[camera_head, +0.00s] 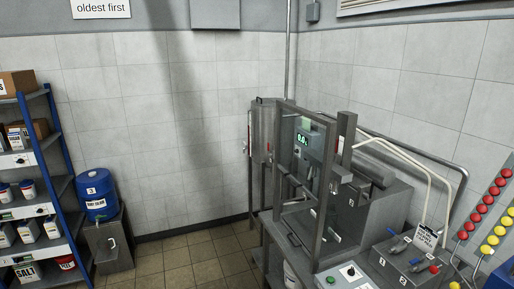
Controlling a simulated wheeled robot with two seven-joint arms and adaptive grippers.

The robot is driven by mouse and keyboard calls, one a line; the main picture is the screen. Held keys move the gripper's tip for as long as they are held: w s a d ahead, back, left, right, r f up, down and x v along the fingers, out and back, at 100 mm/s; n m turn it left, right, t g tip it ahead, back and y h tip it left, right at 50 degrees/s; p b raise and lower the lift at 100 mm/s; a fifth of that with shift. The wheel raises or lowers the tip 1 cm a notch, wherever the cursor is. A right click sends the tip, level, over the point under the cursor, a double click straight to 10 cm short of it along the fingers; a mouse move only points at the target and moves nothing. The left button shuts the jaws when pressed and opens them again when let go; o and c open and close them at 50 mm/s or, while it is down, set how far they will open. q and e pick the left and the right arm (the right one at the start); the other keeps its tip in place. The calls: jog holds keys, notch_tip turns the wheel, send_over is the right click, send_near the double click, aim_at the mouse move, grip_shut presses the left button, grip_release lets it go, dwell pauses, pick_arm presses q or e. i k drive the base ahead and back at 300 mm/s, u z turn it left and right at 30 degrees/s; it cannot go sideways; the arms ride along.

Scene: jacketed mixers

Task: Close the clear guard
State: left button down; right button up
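The clear guard (324,190) is a see-through panel in a tall grey metal frame, on the front left of the grey machine in the middle right of the head view. A green-lit display (303,139) and metal parts show through or behind it. The guard's frame looks angled out from the machine body (375,205), but I cannot tell how wide it stands open. A dark bar handle (293,238) shows low by the frame. Neither of my grippers is in view.
A steel tank (263,125) is behind. A blue drum (96,196) and shelves (62,165) are left. The tiled floor (190,262) between is clear.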

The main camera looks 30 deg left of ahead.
aim_at(316, 199)
jog(key=u, duration=0.45)
jog(key=i, duration=0.4)
jog(key=u, duration=0.35)
jog(key=k, duration=1.2)
jog(key=u, duration=0.75)
jog(key=i, duration=1.3)
jog(key=z, duration=0.85)
jog(key=i, duration=0.5)
jog(key=z, duration=0.6)
